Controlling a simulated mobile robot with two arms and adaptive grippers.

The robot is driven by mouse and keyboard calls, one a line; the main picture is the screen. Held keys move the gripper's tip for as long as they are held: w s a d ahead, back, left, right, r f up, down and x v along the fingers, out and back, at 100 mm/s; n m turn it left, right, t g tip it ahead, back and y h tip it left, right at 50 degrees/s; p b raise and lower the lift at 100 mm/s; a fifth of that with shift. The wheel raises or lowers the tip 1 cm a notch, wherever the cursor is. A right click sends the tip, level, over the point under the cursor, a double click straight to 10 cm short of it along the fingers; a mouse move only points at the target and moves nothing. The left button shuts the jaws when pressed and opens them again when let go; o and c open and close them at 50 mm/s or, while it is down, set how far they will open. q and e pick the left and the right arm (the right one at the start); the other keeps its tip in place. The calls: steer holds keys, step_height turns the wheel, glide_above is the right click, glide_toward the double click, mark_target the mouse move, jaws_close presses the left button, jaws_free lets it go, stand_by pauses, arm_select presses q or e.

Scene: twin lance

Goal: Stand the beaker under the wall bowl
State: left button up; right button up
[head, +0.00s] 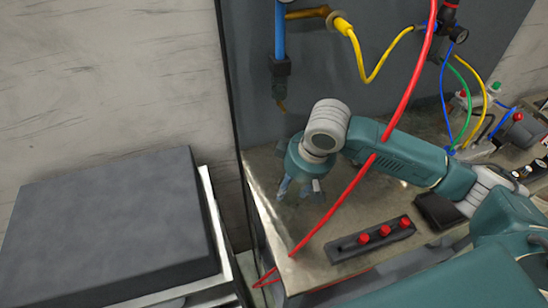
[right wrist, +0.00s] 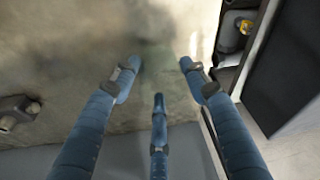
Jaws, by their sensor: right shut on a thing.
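The wall bowl (head: 280,92) hangs on the grey back panel, under a dark block at the end of a blue pipe. Its lower end is brownish. My right gripper (head: 301,190) is over the left part of the bench, below and slightly right of the bowl. In the right wrist view its fingers (right wrist: 160,80) stand apart around something clear that barely shows. I take this to be the beaker; its outline and tilt cannot be made out. I cannot tell whether it touches the bench. My left gripper is out of view.
A metal bench top (head: 270,215) carries a dark strip with red knobs (head: 372,238) and a black box (head: 438,211). A red hose (head: 360,172) crosses in front of my right arm. Yellow, blue and green hoses hang at right. A dark slab (head: 110,220) stands left, across a gap.

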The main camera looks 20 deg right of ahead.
steer(key=w+p, duration=0.1)
steer(key=w, duration=0.6)
steer(key=shift+w+a+r, duration=0.1)
steer(key=shift+a, duration=0.05)
steer(key=shift+w+p, duration=0.35)
steer(key=shift+w, duration=0.2)
steer(key=w, duration=0.1)
steer(key=w+p, duration=0.1)
steer(key=shift+w+f, duration=0.3)
steer(key=shift+w, duration=0.05)
steer(key=shift+f, duration=0.5)
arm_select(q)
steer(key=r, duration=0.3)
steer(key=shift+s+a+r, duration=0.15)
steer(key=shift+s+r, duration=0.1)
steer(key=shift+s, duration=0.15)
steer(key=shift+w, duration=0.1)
arm_select(e)
steer(key=shift+f, duration=0.1)
steer(key=o, duration=1.1)
steer(key=shift+o, duration=0.2)
